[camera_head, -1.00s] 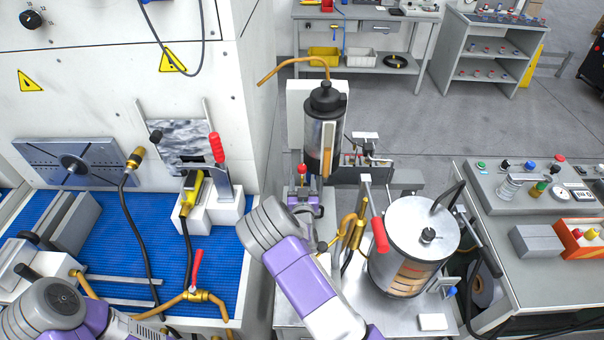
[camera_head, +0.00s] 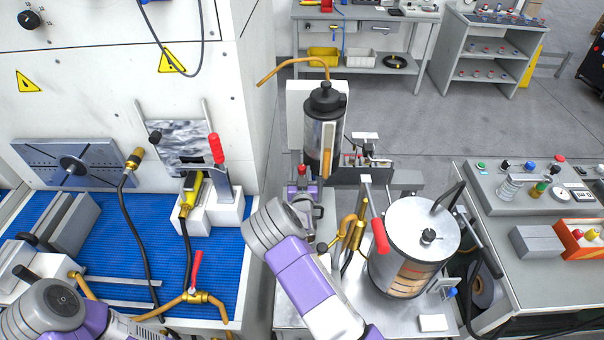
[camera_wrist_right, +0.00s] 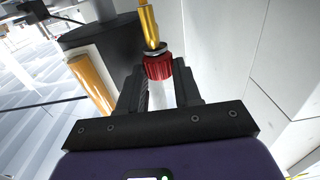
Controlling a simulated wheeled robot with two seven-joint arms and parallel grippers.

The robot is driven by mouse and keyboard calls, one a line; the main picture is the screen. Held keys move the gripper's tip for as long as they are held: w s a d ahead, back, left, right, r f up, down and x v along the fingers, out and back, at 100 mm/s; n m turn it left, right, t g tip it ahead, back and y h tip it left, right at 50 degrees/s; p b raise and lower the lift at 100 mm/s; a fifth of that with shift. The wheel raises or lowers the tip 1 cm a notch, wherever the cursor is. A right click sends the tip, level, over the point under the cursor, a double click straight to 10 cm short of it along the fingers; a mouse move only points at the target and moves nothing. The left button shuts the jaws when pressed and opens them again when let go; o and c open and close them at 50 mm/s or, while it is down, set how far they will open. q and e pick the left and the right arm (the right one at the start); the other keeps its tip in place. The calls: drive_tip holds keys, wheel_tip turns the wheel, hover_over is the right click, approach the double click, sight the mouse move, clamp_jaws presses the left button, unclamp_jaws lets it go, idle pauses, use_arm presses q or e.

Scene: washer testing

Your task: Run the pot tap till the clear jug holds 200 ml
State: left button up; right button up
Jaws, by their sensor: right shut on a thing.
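My right gripper (camera_head: 302,183) is at the foot of the tall dark canister (camera_head: 312,140). In the right wrist view it (camera_wrist_right: 159,92) is shut around a red ribbed knob (camera_wrist_right: 158,68), which has a brass stem above it and a pale part below. The red knob (camera_head: 302,170) also shows small in the head view. A steel lidded pot (camera_head: 408,225) stands at right, with a red lever (camera_head: 380,236) and brass pipes (camera_head: 357,236) at its left. I cannot make out the clear jug or its level. My left arm enters at lower left, its gripper out of view.
A copper spout (camera_head: 290,66) arches left from the canister's top. A white machine wall (camera_head: 100,80) stands at left above a blue mat (camera_head: 215,262) with brass fittings and hoses. A grey control bench (camera_head: 500,230) is at right.

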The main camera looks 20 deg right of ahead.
drive_tip(key=shift+c, duration=0.7)
drive_tip(key=shift+d+y, duration=0.1)
drive_tip(key=shift+y, duration=0.2)
drive_tip(key=shift+s+d+f+n+t+y+b, duration=0.1)
drive_tip(key=shift+d+n+t+y+b, duration=0.15)
drive_tip(key=shift+n+y+b, duration=0.35)
drive_tip(key=shift+d+n+t+y+b, duration=0.1)
drive_tip(key=shift+n+t+y+b, duration=0.2)
drive_tip(key=shift+n+y, duration=0.45)
drive_tip(key=n+y, duration=0.1)
drive_tip(key=y, duration=0.1)
drive_tip(key=n+y+b, duration=0.1)
drive_tip(key=y, duration=0.1)
drive_tip(key=n+y+b, duration=0.1)
drive_tip(key=y, duration=0.1)
drive_tip(key=shift+d+n, duration=0.25)
drive_tip(key=shift+y+b, duration=0.3)
drive_tip(key=shift+y, duration=0.15)
